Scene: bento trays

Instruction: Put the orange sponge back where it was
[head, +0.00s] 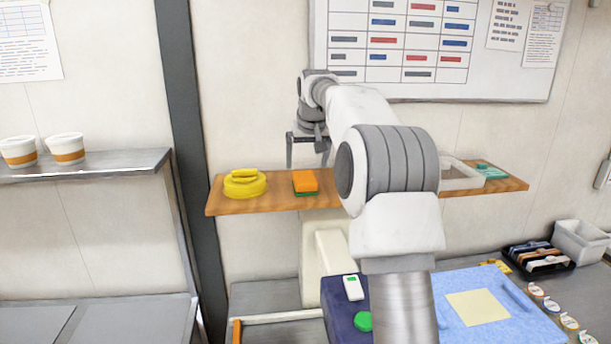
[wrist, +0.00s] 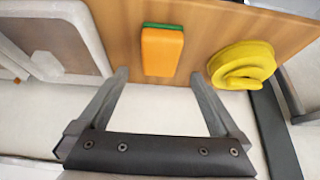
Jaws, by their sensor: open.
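The orange sponge (head: 305,180) with a green layer lies on the wooden shelf (head: 282,200), right of a yellow coiled thing (head: 244,184). My gripper (head: 307,166) is open and empty, just above the sponge in the head view. In the wrist view the sponge (wrist: 162,52) lies ahead, between the lines of my two open fingers (wrist: 158,76). The fingers do not appear to touch it.
A pale tray (head: 460,176) and a teal item (head: 491,171) sit on the shelf's right part, partly behind my arm. Below are a dark blue box (head: 340,295) and a light blue mat (head: 520,320). A whiteboard (head: 500,80) hangs above.

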